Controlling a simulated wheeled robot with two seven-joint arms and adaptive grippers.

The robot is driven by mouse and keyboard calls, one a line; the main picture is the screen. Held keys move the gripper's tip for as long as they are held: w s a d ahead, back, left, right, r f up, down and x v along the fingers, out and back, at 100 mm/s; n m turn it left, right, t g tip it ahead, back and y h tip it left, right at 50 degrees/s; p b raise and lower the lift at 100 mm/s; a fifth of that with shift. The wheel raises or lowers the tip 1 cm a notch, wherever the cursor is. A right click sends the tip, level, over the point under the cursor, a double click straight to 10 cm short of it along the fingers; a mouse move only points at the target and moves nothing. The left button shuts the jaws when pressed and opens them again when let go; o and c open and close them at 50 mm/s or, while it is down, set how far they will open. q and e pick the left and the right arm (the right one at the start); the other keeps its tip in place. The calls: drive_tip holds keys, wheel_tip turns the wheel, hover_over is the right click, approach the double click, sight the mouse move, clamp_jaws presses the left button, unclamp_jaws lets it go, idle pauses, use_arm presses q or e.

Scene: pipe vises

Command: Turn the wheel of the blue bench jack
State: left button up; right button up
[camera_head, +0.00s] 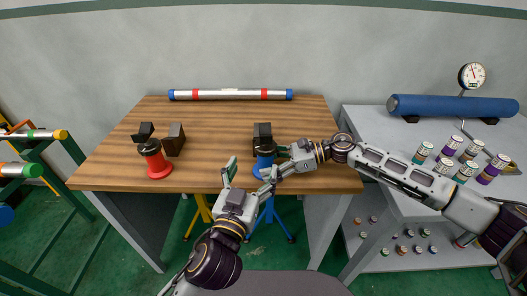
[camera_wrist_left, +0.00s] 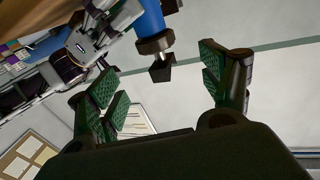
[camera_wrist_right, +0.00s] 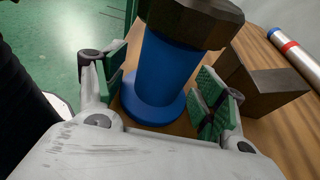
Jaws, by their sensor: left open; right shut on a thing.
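The blue bench jack (camera_head: 264,163) stands at the table's front edge, with dark jaw blocks (camera_head: 262,136) behind it. In the right wrist view its blue body (camera_wrist_right: 168,72) has a wide dark head (camera_wrist_right: 195,20) and a blue flange. My right gripper (camera_head: 278,161) is shut on the blue body from the right; its pads flank it in the right wrist view. My left gripper (camera_head: 250,172) is open and empty in front of the jack. In the left wrist view a blue cylinder (camera_wrist_left: 150,18) with a dark collar and block (camera_wrist_left: 162,69) lies beyond the open fingers.
A red jack (camera_head: 157,164) with dark blocks stands left on the wooden table (camera_head: 215,130). A white pipe with red bands (camera_head: 230,95) lies at the back. A side bench at right holds a blue cylinder with a gauge (camera_head: 455,107) and several small cans. The table's middle is clear.

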use_arm(q)
drive_tip(key=w+a+m, duration=0.2)
drive_tip(key=a, duration=0.1)
drive_tip(key=w+a+f+m+g+h, duration=0.1)
drive_tip(key=w+a+m, duration=0.2)
drive_tip(key=a, duration=0.1)
drive_tip(key=w+a+m+h, duration=0.1)
drive_tip(key=w+a+m, duration=0.1)
drive_tip(key=a, duration=0.1)
drive_tip(key=shift+w+a+f+m, duration=0.3)
drive_tip(key=shift+a+f, duration=0.1)
drive_tip(key=shift+w+a+f+g+h, duration=0.15)
drive_tip(key=shift+f+g+h, duration=0.3)
drive_tip(key=shift+g, duration=0.25)
drive_tip(key=shift+s+f+g+h, duration=0.2)
drive_tip(key=shift+f+g+h, duration=0.1)
drive_tip(key=shift+g+h, duration=0.35)
drive_tip(key=shift+s+d, duration=0.15)
drive_tip(key=shift+d, duration=0.3)
drive_tip(key=s+d+r+g+h, duration=0.2)
drive_tip(key=s+d+h, duration=0.1)
drive_tip(key=d+h, duration=0.1)
drive_tip(key=shift+s+d+n+h, duration=0.2)
drive_tip(key=shift+s+n+h, duration=0.1)
drive_tip(key=shift+n+h, duration=0.1)
